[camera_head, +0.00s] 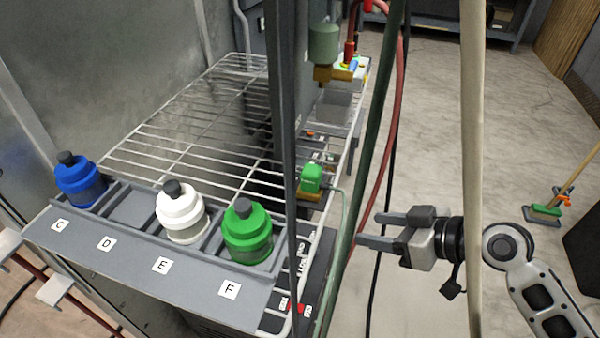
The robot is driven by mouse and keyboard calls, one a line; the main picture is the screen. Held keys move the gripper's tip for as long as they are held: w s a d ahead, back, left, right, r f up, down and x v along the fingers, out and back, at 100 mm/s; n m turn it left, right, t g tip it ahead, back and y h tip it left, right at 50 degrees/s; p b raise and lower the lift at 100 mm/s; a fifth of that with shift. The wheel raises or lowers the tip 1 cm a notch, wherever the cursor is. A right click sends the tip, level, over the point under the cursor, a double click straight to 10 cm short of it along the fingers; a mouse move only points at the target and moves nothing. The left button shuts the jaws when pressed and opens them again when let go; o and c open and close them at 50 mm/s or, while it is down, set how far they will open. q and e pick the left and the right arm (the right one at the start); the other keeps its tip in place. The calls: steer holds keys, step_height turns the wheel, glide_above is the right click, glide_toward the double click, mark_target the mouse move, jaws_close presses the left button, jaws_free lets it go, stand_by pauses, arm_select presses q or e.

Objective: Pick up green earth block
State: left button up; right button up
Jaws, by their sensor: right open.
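The green earth block (311,178) sits on a brass-coloured base at the right side of the wire rack, just right of a dark upright post. A thin green cable runs down near it. My right gripper (369,229) is open and empty, to the right of the block and lower in the picture, with its fingers pointing left. A clear gap lies between the fingers and the block. My left gripper is not in view.
A grey tray (140,265) holds blue (80,182), white (182,215) and green (247,235) bottles; slot D is empty. The dark post (284,120), red hose (397,90) and a pale vertical pole (474,130) are nearby obstacles. Open floor lies right.

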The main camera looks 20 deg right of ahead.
mark_target(319, 180)
step_height(319, 180, up, 13)
steer(key=s+n+g+y, duration=0.1)
steer(key=s+n+y, duration=0.1)
steer(key=n+y, duration=0.25)
steer(key=shift+n, duration=0.55)
steer(key=p+x, duration=0.1)
steer(key=x, duration=0.2)
steer(key=p+x, duration=0.1)
steer(key=x, duration=0.2)
steer(key=r+p+x, duration=0.1)
steer(key=x, duration=0.2)
steer(key=shift+w+a+f, duration=0.1)
steer(key=shift+a, duration=0.1)
steer(key=shift+w+a+f, duration=0.15)
steer(key=shift+a, duration=0.15)
steer(key=p+x, duration=0.2)
steer(key=x, duration=0.2)
steer(key=shift+a, duration=0.45)
steer(key=shift+w+a+f, duration=0.1)
steer(key=shift+w+a, duration=0.05)
steer(key=shift+a, duration=0.1)
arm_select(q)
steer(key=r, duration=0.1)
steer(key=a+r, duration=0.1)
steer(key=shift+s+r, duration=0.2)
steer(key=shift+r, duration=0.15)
arm_select(e)
steer(key=c, duration=1)
